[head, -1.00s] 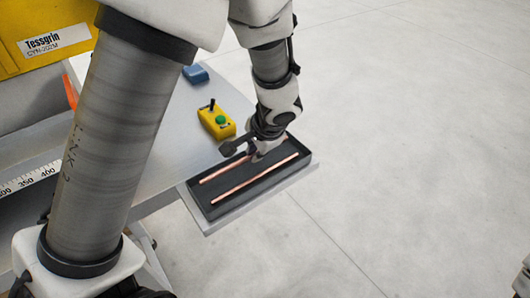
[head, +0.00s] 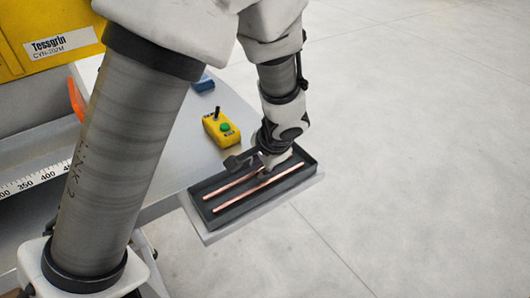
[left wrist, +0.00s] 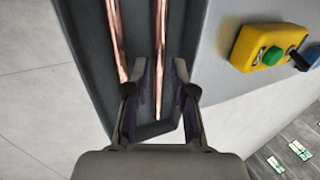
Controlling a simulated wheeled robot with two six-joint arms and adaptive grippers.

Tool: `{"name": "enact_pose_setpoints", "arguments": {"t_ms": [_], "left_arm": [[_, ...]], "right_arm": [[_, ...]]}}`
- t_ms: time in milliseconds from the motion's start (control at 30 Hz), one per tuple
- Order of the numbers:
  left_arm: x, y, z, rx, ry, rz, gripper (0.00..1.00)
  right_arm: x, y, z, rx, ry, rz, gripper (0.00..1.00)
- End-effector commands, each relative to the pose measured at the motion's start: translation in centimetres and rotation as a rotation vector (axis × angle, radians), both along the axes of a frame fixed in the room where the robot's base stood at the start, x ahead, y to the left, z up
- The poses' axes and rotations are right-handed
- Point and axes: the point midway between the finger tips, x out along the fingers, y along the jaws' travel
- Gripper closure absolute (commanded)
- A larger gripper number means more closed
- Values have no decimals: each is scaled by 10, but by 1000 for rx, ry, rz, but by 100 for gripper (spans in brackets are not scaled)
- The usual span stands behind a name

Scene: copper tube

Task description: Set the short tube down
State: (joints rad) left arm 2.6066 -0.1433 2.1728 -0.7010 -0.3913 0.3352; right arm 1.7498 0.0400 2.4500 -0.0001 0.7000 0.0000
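Two copper tubes lie side by side in a dark tray (head: 236,216). The tube nearer the yellow control box looks the shorter one (head: 232,185); its far end is hidden by my gripper in the head view. The other tube (head: 258,190) lies along the tray's outer side. My left gripper (head: 262,166) is low over the tray's far end. In the left wrist view, the fingers of my left gripper (left wrist: 161,72) stand apart on either side of the short tube (left wrist: 162,35), with gaps showing. The other tube (left wrist: 117,38) is left of them. My right gripper is out of view.
The tray sits on a pale ledge at the table's end. A yellow control box (head: 220,130) with a green button and a blue object (head: 204,84) are on the table. A yellow machine (head: 45,35) stands at the left. Open floor lies to the right.

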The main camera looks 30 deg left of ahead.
Motion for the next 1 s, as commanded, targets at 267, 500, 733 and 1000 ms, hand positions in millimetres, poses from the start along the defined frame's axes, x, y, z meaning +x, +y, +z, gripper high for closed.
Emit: {"name": "enact_pose_setpoints", "arguments": {"t_ms": [267, 500, 733, 1000], "left_arm": [[-9, -24, 71, 4, -6, 1, 75], [-15, -37, 100, 1, -3, 1, 75], [-16, -38, 101, 0, -1, 0, 75], [-16, -38, 101, 0, -1, 1, 75]], "right_arm": [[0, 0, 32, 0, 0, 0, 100], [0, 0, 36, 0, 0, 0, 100], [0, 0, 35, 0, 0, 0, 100], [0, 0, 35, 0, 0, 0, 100]]}}
